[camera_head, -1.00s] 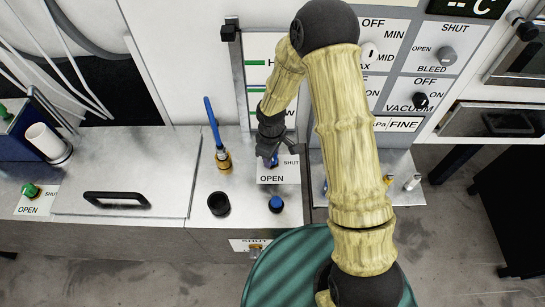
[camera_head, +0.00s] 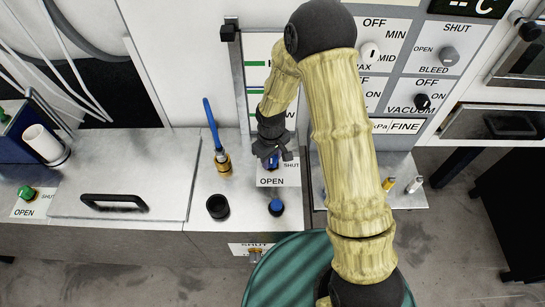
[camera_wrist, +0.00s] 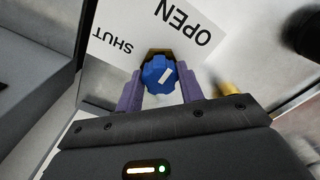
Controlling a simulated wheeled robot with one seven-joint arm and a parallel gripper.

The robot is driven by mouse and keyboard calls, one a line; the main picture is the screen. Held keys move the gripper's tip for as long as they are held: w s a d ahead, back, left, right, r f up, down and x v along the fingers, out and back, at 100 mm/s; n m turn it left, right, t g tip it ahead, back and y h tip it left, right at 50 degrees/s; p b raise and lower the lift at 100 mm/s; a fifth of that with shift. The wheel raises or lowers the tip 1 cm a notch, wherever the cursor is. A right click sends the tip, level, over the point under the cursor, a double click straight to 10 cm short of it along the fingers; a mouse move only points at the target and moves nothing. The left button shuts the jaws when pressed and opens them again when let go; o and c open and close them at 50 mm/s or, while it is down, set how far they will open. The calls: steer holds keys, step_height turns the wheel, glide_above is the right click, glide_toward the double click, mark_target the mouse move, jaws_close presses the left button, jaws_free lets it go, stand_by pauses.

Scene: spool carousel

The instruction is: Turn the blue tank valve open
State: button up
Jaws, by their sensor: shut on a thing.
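The blue tank valve (camera_wrist: 154,68) is a small faceted blue knob with a white mark, set on a brass base. The mark slants toward the upper right, roughly to the OPEN side of the white label (camera_wrist: 150,35), with SHUT at the left. My gripper (camera_wrist: 160,82) is shut on the knob, one purple finger on each side. In the head view my gripper (camera_head: 273,153) reaches down to the counter, hiding most of the knob. The label (camera_head: 271,181) shows OPEN in front and SHUT at the right.
A brass fitting with a blue lever (camera_head: 211,125) stands left of my gripper. A black cup (camera_head: 217,207) and a blue-topped knob (camera_head: 277,207) stand in front. A green valve (camera_head: 27,193) is at the far left. The control panel (camera_head: 395,70) rises behind my arm.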

mark_target(271, 158)
steer(key=o, duration=1)
step_height(271, 158, up, 17)
steer(key=b, duration=0.1)
steer(key=shift+r, duration=0.2)
steer(key=s+d+m+t, duration=0.2)
steer(key=s+d+m, duration=0.6)
steer(key=s+d, duration=0.4)
steer(key=shift+s+d+t, duration=0.2)
steer(key=shift+d+t, duration=0.1)
steer(key=shift+d, duration=0.65)
steer(key=shift+r, duration=0.1)
